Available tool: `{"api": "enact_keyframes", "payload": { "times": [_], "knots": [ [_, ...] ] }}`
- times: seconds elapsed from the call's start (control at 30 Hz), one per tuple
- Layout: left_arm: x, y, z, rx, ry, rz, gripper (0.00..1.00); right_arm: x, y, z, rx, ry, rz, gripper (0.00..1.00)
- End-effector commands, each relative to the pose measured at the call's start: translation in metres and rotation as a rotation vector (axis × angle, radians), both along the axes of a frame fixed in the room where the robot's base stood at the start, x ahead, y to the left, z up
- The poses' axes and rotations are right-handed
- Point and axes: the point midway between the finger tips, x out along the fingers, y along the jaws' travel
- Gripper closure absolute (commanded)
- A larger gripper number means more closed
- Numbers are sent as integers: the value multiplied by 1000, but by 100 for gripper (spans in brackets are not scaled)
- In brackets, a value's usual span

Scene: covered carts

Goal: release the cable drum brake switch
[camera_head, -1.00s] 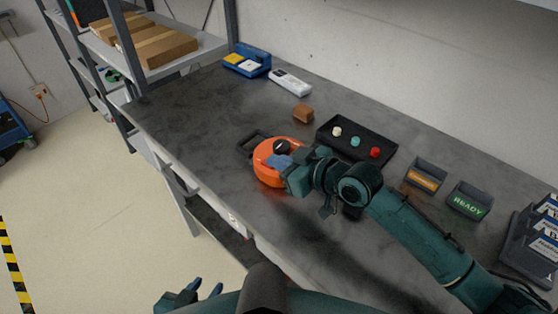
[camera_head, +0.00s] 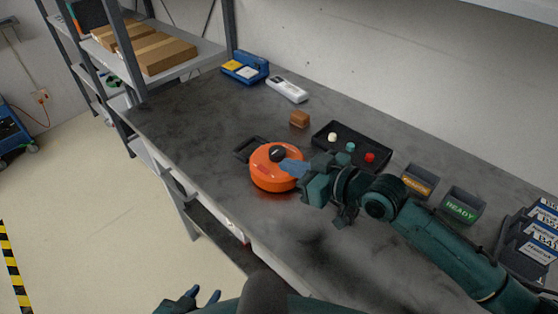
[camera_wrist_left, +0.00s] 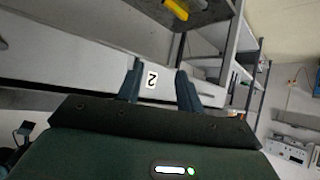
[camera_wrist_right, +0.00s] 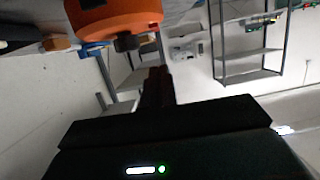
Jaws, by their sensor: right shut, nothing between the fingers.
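The orange cable drum (camera_head: 272,176) rests on the dark grey bench, with a dark handle frame (camera_head: 243,152) on its left. A black knob (camera_head: 278,154) stands on its top; I cannot tell its setting. The right wrist view shows the drum (camera_wrist_right: 100,20) and knob (camera_wrist_right: 125,43) beyond the fingers. My right gripper (camera_head: 285,166) is shut and empty, its blue fingertips beside the knob at the drum's right side. Whether they touch the drum is unclear. My left gripper (camera_head: 207,294) is open and empty, low in front of the bench; its parted fingers show in the left wrist view (camera_wrist_left: 160,80).
A black tray (camera_head: 376,149) with white, teal and red pieces lies behind my right arm. A brown block (camera_head: 299,118), white device (camera_head: 287,90) and blue case (camera_head: 244,68) stand farther back. Two labelled bins (camera_head: 462,206) are at the right. The bench's left part is clear.

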Motion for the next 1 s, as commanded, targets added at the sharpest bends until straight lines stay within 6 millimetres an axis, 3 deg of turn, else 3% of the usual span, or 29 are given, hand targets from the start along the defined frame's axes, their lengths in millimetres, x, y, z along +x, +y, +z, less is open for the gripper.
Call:
{"api": "enact_keyframes", "payload": {
  "times": [0.1,0.3,1.0],
  "knots": [
    [1,-2,-4,-2,-8,-6,64,-18,-20,0,-4,-3,-1,100],
    [2,-3,-4,-6,-18,-11,64,-35,-39,5,1,-2,-1,100],
    [-1,-5,-2,-5,-19,-24,64,-39,-43,8,2,-3,0,100]
  ]
}}
